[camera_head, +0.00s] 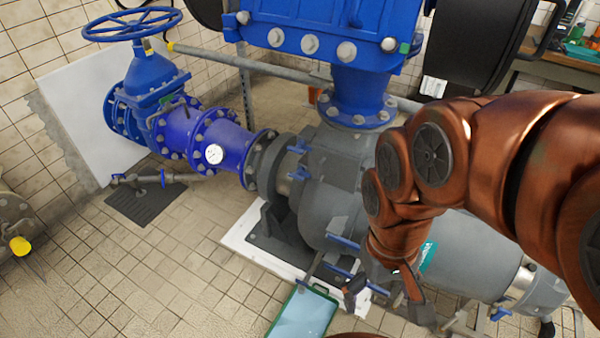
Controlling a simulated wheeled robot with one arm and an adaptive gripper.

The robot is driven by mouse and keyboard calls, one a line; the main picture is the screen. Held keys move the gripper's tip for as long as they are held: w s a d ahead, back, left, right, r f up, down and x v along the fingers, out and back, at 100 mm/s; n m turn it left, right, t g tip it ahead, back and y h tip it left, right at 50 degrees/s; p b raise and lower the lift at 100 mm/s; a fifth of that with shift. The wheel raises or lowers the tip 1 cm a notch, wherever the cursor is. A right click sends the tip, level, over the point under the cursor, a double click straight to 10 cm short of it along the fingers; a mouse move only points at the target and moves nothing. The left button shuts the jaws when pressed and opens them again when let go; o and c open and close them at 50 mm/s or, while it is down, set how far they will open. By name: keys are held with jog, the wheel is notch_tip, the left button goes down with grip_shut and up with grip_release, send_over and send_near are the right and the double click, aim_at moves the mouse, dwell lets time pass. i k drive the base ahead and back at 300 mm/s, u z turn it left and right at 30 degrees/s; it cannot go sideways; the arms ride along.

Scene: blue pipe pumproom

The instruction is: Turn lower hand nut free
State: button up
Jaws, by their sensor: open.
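Several blue-handled fittings show on the grey pump (325,205); I cannot tell for certain which is the lower hand nut. One blue handle (343,242) is at the pump's lower front, and another blue bar (342,270) sits just below it, left of my gripper. Two more blue handles (297,148) are higher, by the pump's flange. My gripper (384,297) points down in front of the pump's lower side, its dark fingers spread apart.
A green-rimmed tray (304,314) is on the floor below and left of my gripper. A workbench (560,62) is at the upper right. Tiled floor (170,270) is clear at lower left.

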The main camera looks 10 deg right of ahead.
aim_at(300, 171)
jog(key=z, duration=0.2)
jog(key=k, duration=0.6)
jog(key=u, duration=1.3)
jog(key=i, duration=0.5)
jog(key=z, duration=0.05)
